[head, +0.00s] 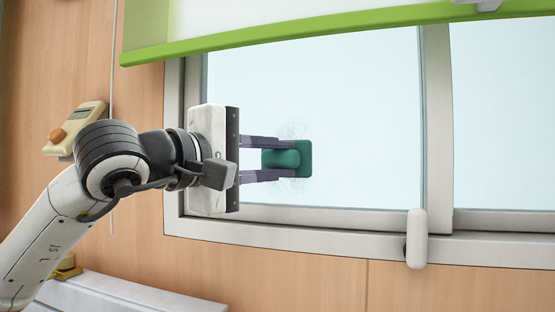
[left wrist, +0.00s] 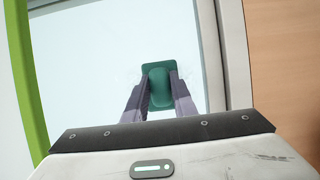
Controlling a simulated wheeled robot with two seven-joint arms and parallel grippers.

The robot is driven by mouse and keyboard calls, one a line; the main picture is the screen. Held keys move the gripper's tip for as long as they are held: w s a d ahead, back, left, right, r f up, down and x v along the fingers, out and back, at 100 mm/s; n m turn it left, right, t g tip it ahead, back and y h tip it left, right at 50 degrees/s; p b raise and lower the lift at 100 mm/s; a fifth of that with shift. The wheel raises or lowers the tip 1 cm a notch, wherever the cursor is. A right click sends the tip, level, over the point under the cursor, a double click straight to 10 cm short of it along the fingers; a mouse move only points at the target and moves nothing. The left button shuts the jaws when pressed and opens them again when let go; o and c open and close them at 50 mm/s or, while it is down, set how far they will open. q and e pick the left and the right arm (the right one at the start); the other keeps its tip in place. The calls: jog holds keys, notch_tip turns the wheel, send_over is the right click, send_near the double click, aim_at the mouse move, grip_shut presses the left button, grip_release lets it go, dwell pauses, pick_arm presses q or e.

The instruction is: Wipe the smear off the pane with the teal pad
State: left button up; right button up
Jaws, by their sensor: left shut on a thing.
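The teal pad (head: 305,158) is upright at the window pane (head: 350,90), its flat side toward the glass. I cannot tell whether it touches the glass. My left gripper (head: 282,159) is shut on the raised grip of the pad, one finger above and one below it. The pad also shows in the left wrist view (left wrist: 157,72), between the fingers (left wrist: 160,97). A faint whitish speckled smear (head: 292,131) shows on the pane just above the pad, with a trace below it. The pad hides the rest. My right gripper is not in view.
A green-edged blind (head: 330,36) hangs across the top of the window. The white frame (head: 300,218) borders the pane, with a handle (head: 416,238) at lower right. A beige device (head: 74,130) is on the wood wall. The pane right of the pad is clear.

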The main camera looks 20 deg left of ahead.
pick_arm(q)
notch_tip(320, 180, down, 4)
jog(key=b, duration=0.3)
jog(key=shift+r, duration=0.15)
dwell(0.3)
jog(key=shift+r, duration=0.25)
jog(key=shift+r+p, duration=1.15)
jog(key=shift+r, duration=0.55)
jog(key=shift+r+p, duration=1.55)
jog(key=shift+r, duration=0.5)
jog(key=shift+w, duration=0.1)
